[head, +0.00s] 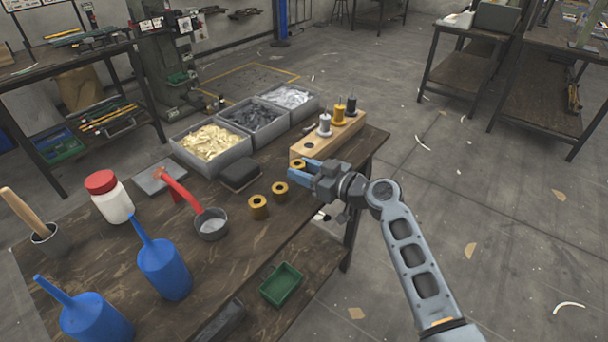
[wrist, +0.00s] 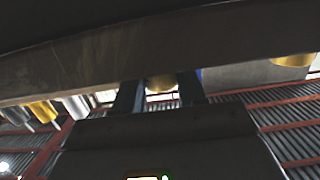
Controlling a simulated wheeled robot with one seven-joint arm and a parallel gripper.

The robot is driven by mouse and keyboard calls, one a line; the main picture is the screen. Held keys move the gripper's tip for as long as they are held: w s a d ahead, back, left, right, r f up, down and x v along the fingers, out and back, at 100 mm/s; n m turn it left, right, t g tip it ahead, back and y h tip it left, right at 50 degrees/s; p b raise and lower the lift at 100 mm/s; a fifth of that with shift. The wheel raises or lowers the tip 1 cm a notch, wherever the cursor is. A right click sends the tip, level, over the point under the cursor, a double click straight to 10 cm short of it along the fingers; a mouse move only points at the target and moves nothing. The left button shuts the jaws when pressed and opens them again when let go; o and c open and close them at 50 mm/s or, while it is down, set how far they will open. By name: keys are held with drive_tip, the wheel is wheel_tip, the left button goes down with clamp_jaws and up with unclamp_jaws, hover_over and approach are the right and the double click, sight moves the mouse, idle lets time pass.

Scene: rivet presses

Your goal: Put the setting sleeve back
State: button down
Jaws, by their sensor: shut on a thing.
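My gripper (head: 302,167) is at the front end of the wooden block, its blue fingers shut on a brass setting sleeve (head: 298,163). In the wrist view the brass sleeve (wrist: 160,83) shows between the two fingers, partly hidden. The wooden block (head: 345,130) stands at the table's right end. It carries a silver piece (head: 324,126), a yellow piece (head: 338,115) and a dark piece (head: 351,106). A dark round hole (head: 309,144) shows near its front end. I cannot tell whether the held sleeve touches the block or table.
Two brass sleeves (head: 258,207) (head: 280,190) stand on the table left of my gripper. A black pad (head: 240,176), a red-handled pan (head: 211,224) and grey bins (head: 212,163) of small parts are further left. The floor right of the table is open.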

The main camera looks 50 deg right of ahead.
drive_tip(key=shift+f, duration=0.75)
drive_tip(key=shift+f, duration=0.15)
drive_tip(key=c, duration=0.9)
unclamp_jaws()
drive_tip(key=s+r+b, duration=0.2)
drive_tip(key=s+b, duration=0.1)
drive_tip(key=s, duration=0.9)
drive_tip(key=s+a+f+m+g+h, duration=0.1)
drive_tip(key=s+a+f+g, duration=0.15)
drive_tip(key=s+a, duration=0.4)
drive_tip(key=s+a+f+m+g+h, duration=0.1)
drive_tip(key=s+a+f+h, duration=0.1)
drive_tip(key=s+a+f, duration=0.35)
drive_tip(key=s+a+r, duration=0.3)
drive_tip(key=s+r, duration=0.1)
drive_tip(key=s+a+r+n+t+y, duration=0.1)
drive_tip(key=s+a+r, duration=0.3)
drive_tip(key=s+r, duration=0.1)
drive_tip(key=s+a+r+t+y, duration=0.1)
drive_tip(key=s+a+r, duration=0.3)
drive_tip(key=shift+s+a+r+n, duration=0.1)
drive_tip(key=shift+s+r+n, duration=0.05)
drive_tip(key=shift+r+n, duration=0.15)
